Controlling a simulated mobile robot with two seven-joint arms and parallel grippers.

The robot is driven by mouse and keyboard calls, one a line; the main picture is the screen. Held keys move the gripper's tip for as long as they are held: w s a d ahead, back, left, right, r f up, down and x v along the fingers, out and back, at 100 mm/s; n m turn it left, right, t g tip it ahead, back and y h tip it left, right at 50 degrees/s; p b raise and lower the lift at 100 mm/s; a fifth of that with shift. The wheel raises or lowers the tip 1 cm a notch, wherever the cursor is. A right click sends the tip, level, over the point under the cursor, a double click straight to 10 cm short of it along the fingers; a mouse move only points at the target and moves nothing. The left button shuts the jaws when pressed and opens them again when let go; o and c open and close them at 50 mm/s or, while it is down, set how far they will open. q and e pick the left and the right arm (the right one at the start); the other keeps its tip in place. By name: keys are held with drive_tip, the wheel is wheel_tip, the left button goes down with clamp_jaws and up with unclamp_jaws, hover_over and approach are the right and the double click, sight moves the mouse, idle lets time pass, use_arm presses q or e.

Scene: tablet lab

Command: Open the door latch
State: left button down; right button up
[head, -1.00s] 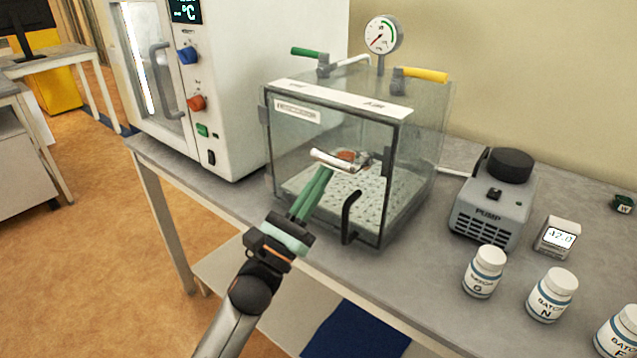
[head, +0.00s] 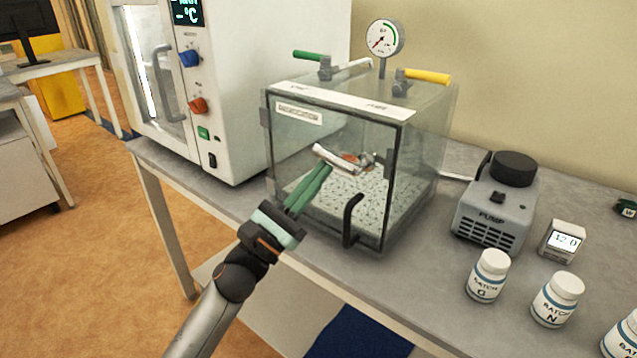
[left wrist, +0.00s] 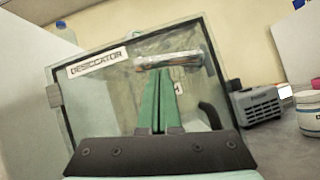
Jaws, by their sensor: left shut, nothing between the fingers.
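The desiccator (head: 290,155) is a clear box on the bench with a dark-framed glass front door. Its pale, metallic latch (head: 336,160) lies across the front of the door, sloping down to the right; it also shows in the left wrist view (left wrist: 170,61). A black door handle (head: 350,222) sits lower on the door. My left gripper (head: 326,170), with green fingers, is shut and empty, its tips just below the latch's left part. In the left wrist view the fingertips (left wrist: 160,74) sit just under the latch bar; I cannot tell if they touch. My right gripper is not in view.
A white oven (head: 240,60) stands left of the desiccator. A pump (head: 497,205), a small display box (head: 563,241) and several white bottles (head: 489,276) stand to the right. A gauge (head: 386,38) and valves with green and yellow (head: 426,76) handles top the desiccator.

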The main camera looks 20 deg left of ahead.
use_arm(q)
drive_tip(key=m+g+h, duration=0.1)
drive_tip(key=m, duration=0.1)
drive_tip(key=r+m+g+h+b, duration=0.1)
drive_tip(key=m, duration=0.2)
drive_tip(key=r+m+g+h, duration=0.1)
drive_tip(key=m+g, duration=0.1)
drive_tip(key=shift+a+r+m+b, duration=0.15)
drive_tip(key=shift+a+m+b, duration=0.05)
drive_tip(key=shift+m+b, duration=0.15)
drive_tip(key=d+r+m+g, duration=0.1)
drive_tip(key=m+g, duration=0.1)
drive_tip(key=m, duration=0.2)
drive_tip(key=r+m+g+b, duration=0.1)
drive_tip(key=r+m+g, duration=0.1)
drive_tip(key=m, duration=0.2)
drive_tip(key=d+r+m+g+b, duration=0.1)
drive_tip(key=r+m+g, duration=0.1)
drive_tip(key=m+g, duration=0.1)
drive_tip(key=shift+s+d+m+y, duration=0.3)
drive_tip(key=shift+s+m, duration=0.1)
drive_tip(key=shift+m, duration=0.35)
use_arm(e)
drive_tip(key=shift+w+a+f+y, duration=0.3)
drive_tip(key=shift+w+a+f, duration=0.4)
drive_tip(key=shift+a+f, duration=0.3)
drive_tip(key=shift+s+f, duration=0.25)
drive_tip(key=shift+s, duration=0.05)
